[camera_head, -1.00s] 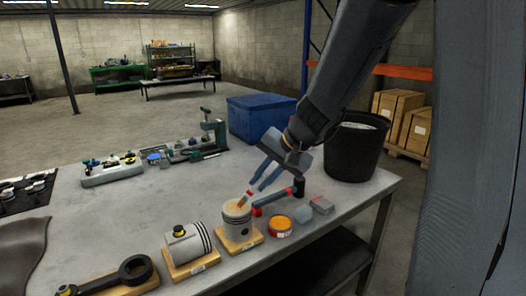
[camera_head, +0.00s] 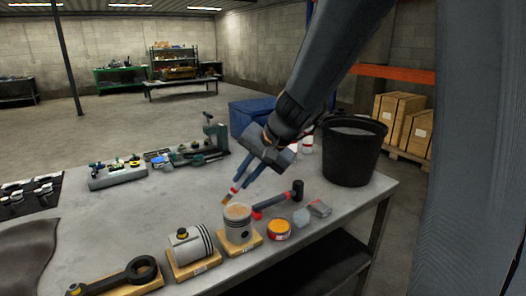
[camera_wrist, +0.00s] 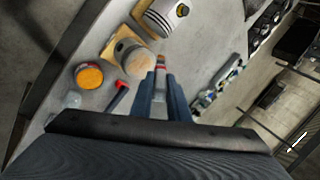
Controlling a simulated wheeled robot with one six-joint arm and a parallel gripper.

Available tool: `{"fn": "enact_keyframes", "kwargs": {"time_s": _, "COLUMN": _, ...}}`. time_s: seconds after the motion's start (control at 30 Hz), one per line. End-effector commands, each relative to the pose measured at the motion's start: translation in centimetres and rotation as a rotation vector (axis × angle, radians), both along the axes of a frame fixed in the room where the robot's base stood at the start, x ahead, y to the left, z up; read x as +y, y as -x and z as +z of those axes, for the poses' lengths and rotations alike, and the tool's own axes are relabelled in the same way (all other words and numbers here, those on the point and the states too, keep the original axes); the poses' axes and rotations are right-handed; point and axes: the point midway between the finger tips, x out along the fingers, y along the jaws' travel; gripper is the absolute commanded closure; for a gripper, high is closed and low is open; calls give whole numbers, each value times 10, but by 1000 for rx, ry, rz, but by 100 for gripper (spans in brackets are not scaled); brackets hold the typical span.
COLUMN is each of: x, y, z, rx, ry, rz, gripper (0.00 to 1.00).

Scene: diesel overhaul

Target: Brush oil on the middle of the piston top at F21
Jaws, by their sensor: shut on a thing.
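My gripper (camera_head: 243,178) is shut on a brush (camera_head: 229,196) with a red and white band and tan bristles pointing down. The bristles are just above and behind-left of an upright grey piston (camera_head: 238,225), apparently clear of it. The piston stands on a wooden block (camera_head: 246,248) whose label is too small to read. Its round top (camera_head: 237,211) is tan. In the wrist view the brush (camera_wrist: 160,63) extends beyond the fingers (camera_wrist: 160,90), to the right of the piston top (camera_wrist: 135,57).
A black bucket (camera_head: 352,155) stands at the table's right end. The table middle is clear.

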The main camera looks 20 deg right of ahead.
Motion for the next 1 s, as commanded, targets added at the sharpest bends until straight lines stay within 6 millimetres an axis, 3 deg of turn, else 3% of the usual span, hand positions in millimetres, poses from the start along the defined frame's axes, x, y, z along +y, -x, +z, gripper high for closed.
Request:
{"fn": "enact_keyframes", "kwargs": {"time_s": 0.4, "x": 0, "y": 0, "z": 33, "rx": 0, "ry": 0, "rz": 1, "gripper": 100}}
{"fn": "enact_keyframes", "kwargs": {"time_s": 1.0, "x": 0, "y": 0, "z": 34, "rx": 0, "ry": 0, "rz": 1, "gripper": 100}}
